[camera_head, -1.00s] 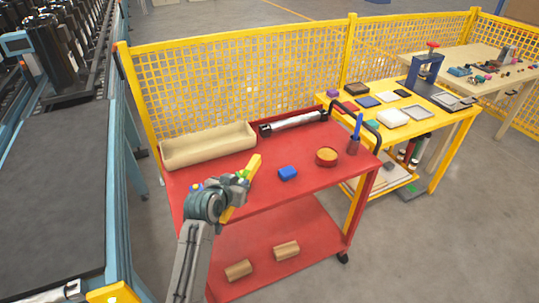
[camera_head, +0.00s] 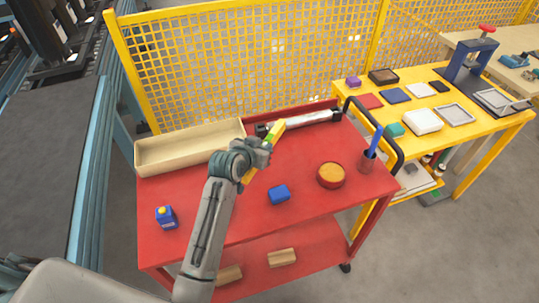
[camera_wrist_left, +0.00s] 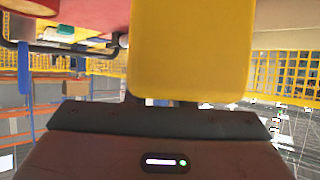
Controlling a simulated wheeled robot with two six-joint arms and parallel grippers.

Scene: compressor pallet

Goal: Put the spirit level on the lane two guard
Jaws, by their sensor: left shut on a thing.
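The spirit level (camera_head: 278,132) is a yellow bar with a green part. My left gripper (camera_head: 262,150) is shut on it and holds it tilted above the red cart. In the left wrist view the level (camera_wrist_left: 190,50) fills the upper middle as a broad yellow block, with the dark gripper body below it. A yellow mesh guard (camera_head: 250,60) stands behind the cart; I see no label telling its lane. The level appears apart from the guard. My right gripper is not in view.
A yellow table (camera_head: 460,135) stands right.

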